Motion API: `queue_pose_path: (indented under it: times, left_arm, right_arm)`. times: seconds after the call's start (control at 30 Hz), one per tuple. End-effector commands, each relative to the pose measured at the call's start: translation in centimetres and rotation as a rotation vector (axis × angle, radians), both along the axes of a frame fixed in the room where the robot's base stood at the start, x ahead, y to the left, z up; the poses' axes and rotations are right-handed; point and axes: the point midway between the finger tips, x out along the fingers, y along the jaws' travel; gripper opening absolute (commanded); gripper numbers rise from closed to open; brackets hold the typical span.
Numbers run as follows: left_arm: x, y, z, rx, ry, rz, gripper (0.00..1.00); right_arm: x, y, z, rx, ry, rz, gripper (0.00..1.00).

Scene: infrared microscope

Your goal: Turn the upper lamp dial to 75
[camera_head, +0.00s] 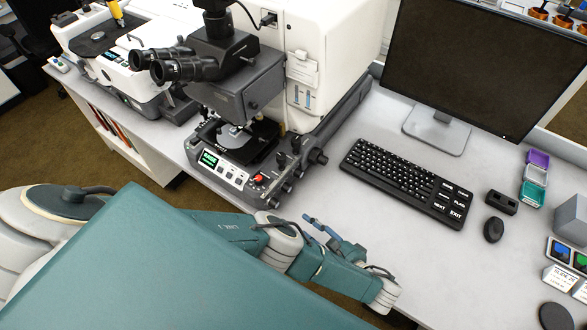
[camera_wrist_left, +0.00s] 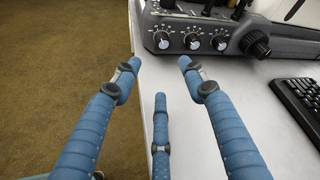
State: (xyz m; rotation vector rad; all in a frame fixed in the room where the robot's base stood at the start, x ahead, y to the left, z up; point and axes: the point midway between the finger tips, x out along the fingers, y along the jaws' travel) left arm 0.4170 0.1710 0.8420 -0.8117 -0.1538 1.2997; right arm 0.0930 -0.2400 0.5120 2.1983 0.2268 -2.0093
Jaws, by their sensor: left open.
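The microscope (camera_head: 235,98) stands at the back of the bench with its dark base facing me. In the left wrist view, a row of three round dials, the left one (camera_wrist_left: 162,40), the middle one (camera_wrist_left: 192,42) and the right one (camera_wrist_left: 219,42), sits on the base's side. I cannot tell which is the upper lamp dial or read its setting. My left gripper (camera_head: 325,232) is over the front of the bench; its blue fingers also show in the left wrist view (camera_wrist_left: 160,72), spread open and empty, short of the dials. My right gripper is out of view.
A large black knob (camera_wrist_left: 255,45) sits right of the dials. A keyboard (camera_head: 408,180), a monitor (camera_head: 485,60) and a mouse (camera_head: 493,229) are to the right. The white bench top (camera_head: 350,215) is clear between the microscope and the keyboard.

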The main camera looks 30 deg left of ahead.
Motion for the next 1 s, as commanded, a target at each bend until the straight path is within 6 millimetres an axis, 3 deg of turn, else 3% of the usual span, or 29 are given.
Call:
queue_pose_path:
  times: [0.1,0.3,0.6,0.8,1.0]
  left_arm:
    - [1.0,1.0,0.9,0.038,-0.027,-0.004,0.43]
    - [1.9,3.6,-0.2,0.039,-0.028,-0.004,0.43]
    - [3.5,8.5,-1.8,0.037,-0.025,-0.003,0.43]
    - [4.1,10.0,-2.1,0.035,-0.025,-0.005,0.43]
    - [4.2,10.3,-2.2,0.034,-0.024,-0.005,0.43]
  right_arm:
    - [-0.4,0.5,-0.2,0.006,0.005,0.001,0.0]
    - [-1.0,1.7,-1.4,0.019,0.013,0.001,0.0]
    - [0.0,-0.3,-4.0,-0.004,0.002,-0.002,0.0]
    - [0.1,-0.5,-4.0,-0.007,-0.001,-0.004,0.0]
    - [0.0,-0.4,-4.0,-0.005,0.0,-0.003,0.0]
